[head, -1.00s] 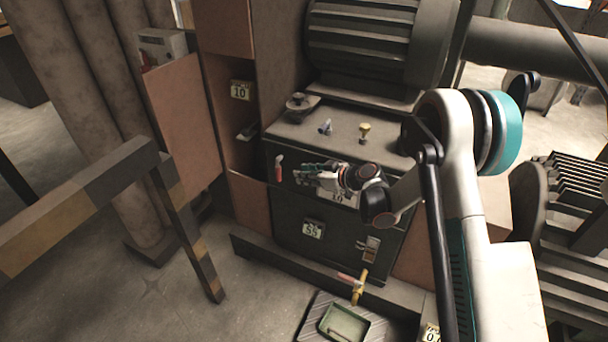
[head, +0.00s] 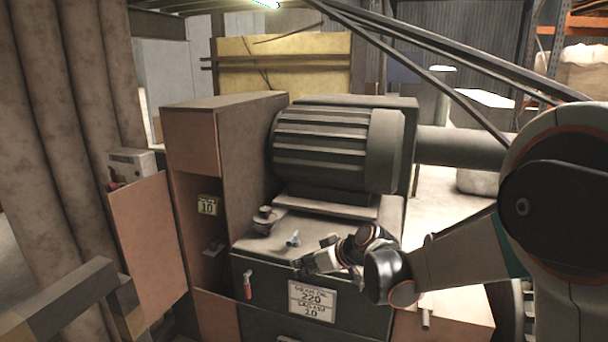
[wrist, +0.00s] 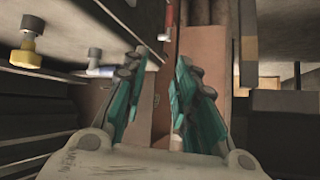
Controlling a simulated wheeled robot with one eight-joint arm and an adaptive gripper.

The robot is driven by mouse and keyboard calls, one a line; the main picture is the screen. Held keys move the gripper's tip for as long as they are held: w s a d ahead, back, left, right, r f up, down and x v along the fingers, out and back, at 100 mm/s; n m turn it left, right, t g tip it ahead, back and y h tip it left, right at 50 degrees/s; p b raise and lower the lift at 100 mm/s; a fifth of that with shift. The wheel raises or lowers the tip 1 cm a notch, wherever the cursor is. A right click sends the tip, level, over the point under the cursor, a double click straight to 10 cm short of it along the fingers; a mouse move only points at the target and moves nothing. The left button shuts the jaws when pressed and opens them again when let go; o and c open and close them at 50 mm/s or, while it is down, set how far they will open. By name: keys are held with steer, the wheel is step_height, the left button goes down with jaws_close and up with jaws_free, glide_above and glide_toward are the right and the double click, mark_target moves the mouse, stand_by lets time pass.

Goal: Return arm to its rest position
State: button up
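My gripper (head: 303,266) is at the front top edge of the dark oil cabinet (head: 265,275) in the head view, pointing left. It overlaps that edge in the picture, so I cannot tell the exact gap. In the wrist view its two teal fingers are spread apart, and my gripper (wrist: 160,68) is open with nothing visibly held. My arm reaches in from the right side of the head view, bent at the elbow.
A ribbed motor (head: 335,150) stands behind the cabinet top. A small blue-ended fitting (head: 292,239) and a dark cap (head: 264,218) sit on the top. A red handle (head: 247,286) is on the front. An open brown door (head: 150,240) and a railing (head: 60,305) are at left.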

steer(key=s+d+r+m+h, duration=0.2)
steer(key=s+d+r, duration=0.25)
steer(key=s, duration=0.35)
steer(key=s+d+r+m+h, duration=0.2)
steer(key=s+d+r, duration=0.1)
steer(key=s+d, duration=0.4)
steer(key=s+d+f+m+h, duration=0.1)
steer(key=s+d, duration=0.3)
steer(key=s, duration=0.5)
steer(key=s+d+m+h, duration=0.2)
steer(key=s+d+m, duration=0.1)
steer(key=s, duration=0.6)
steer(key=shift+d+f+h, duration=0.4)
steer(key=shift+d, duration=0.1)
